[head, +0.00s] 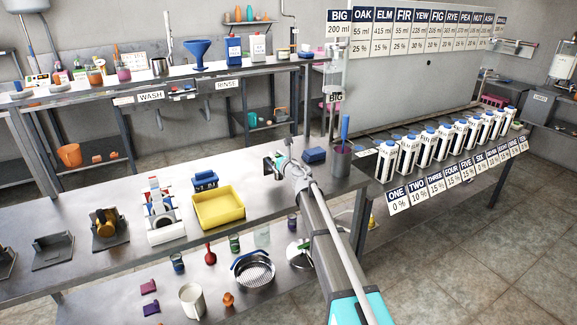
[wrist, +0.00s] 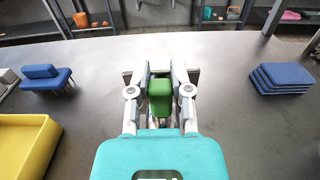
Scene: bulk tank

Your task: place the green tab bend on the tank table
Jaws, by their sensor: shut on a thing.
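The green tab bend (wrist: 159,98) shows in the wrist view as a green block between the fingers of my gripper (wrist: 160,76), which is shut on it. In the head view my gripper (head: 275,161) is over the far part of the grey metal table (head: 262,198), and the green piece is mostly hidden there. The bare table top (wrist: 100,70) lies around and below the gripper in the wrist view. I cannot tell whether the green piece touches the table.
A lower shelf holds a colander (head: 253,271) and cups.

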